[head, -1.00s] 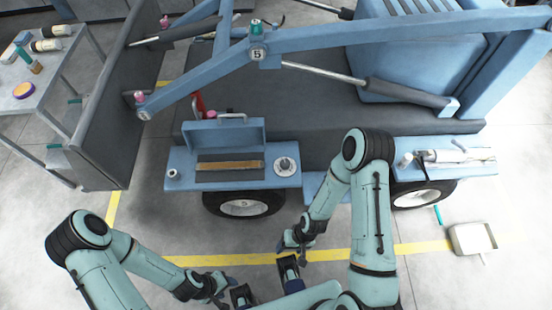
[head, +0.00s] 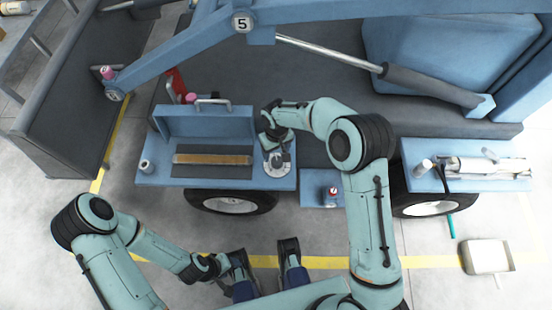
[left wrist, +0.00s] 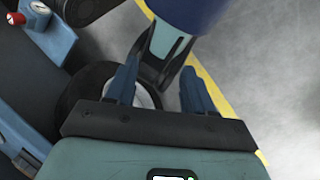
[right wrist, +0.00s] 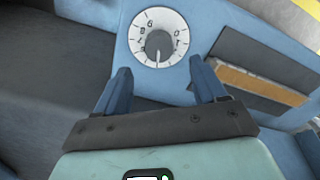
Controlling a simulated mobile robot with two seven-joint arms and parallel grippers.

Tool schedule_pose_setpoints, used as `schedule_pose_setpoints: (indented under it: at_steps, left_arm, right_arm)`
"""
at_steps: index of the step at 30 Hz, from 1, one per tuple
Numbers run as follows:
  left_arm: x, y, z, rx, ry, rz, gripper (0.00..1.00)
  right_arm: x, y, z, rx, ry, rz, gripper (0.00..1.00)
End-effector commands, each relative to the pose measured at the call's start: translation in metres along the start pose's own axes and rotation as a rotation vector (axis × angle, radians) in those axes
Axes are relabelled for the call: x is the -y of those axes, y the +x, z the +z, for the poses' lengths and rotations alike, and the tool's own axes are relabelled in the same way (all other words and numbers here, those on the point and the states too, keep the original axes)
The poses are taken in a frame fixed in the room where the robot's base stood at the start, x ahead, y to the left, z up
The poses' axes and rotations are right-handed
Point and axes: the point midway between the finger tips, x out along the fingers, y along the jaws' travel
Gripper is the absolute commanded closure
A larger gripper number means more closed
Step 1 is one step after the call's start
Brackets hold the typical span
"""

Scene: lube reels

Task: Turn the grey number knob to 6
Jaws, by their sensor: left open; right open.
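The grey number knob (right wrist: 159,44) sits in the middle of a white numbered dial (right wrist: 176,22) on a blue panel.
A blue box with a raised lid (head: 208,122) stands left of the dial on the same shelf. A grey tray (head: 487,257) lies on the floor at right.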

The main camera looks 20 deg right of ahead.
Motion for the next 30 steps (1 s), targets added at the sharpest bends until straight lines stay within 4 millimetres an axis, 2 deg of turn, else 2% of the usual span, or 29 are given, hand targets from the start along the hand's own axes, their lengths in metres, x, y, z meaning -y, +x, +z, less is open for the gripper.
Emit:
schedule_pose_setpoints:
  at_steps: [1,3,9,15,23,24,28,30]
  left_arm:
    - [0.001,0.003,-0.003,-0.008,0.0,0.0,0.47]
    - [0.002,0.005,-0.007,-0.017,-0.001,0.0,0.47]
    - [0.004,0.01,-0.016,-0.043,-0.003,-0.001,0.47]
    - [0.004,0.012,-0.021,-0.056,-0.004,-0.002,0.47]
    - [0.005,0.011,-0.021,-0.057,-0.004,-0.002,0.47]
    - [0.005,0.011,-0.021,-0.057,-0.004,-0.002,0.47]
    - [0.005,0.011,-0.021,-0.057,-0.004,-0.002,0.47]
    - [0.005,0.011,-0.021,-0.056,-0.004,-0.002,0.47]
  right_arm:
    - [0.0,0.014,0.001,0.004,0.001,0.0,0.29]
    - [-0.001,0.029,0.001,0.004,0.001,0.0,0.29]
    - [0.0,0.059,0.0,0.001,0.001,-0.001,0.29]
    - [-0.001,0.072,0.0,0.0,0.002,-0.001,0.29]
    - [0.0,0.072,0.0,-0.001,0.002,-0.001,0.29]
    - [0.0,0.072,0.0,-0.001,0.001,-0.001,0.36]
    - [0.0,0.072,0.0,0.0,0.001,-0.001,0.78]
    - [0.0,0.072,0.0,0.0,0.001,-0.001,0.81]
